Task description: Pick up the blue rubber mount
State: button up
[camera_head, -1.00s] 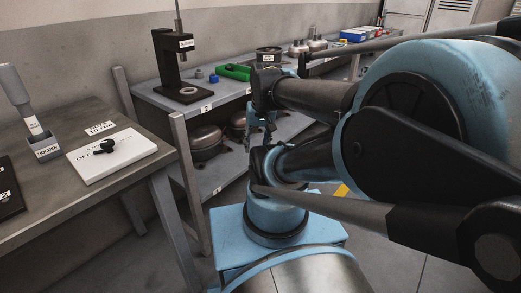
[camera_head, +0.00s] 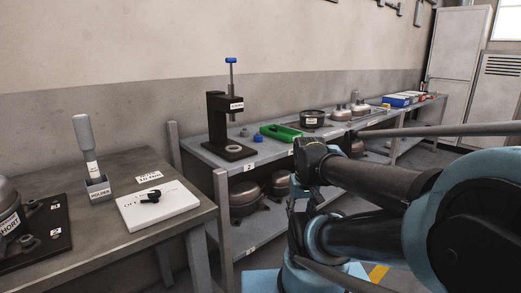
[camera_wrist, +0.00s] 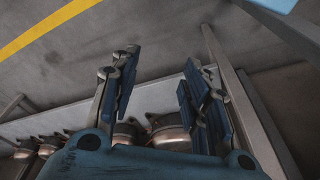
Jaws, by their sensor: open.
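A small blue mount (camera_head: 257,138) sits on the grey workbench, just left of the green tray and near the foot of the black press. It is small in the head view, and a second small grey-blue piece (camera_head: 244,132) stands beside it. The mount does not show in the wrist view. My gripper (camera_wrist: 163,85) is open and empty in the wrist view, its two blue fingers spread above the bench's lower shelf. In the head view my gripper is in front of the bench, to the right of and below the mount, apart from it; my wrist partly hides its fingers.
The black press (camera_head: 217,120) stands behind and left of the mount, and the green tray (camera_head: 281,132) is to its right. Round compressors (camera_head: 244,197) sit on the lower shelf. A nearer table (camera_head: 90,225) at left holds a white board (camera_head: 158,206) and a holder (camera_head: 98,188).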

aim_at(258, 138)
jog(key=u, duration=0.05)
jog(key=k, duration=0.95)
jog(key=z, duration=0.6)
jog(key=i, duration=1.55)
jog(key=u, duration=0.1)
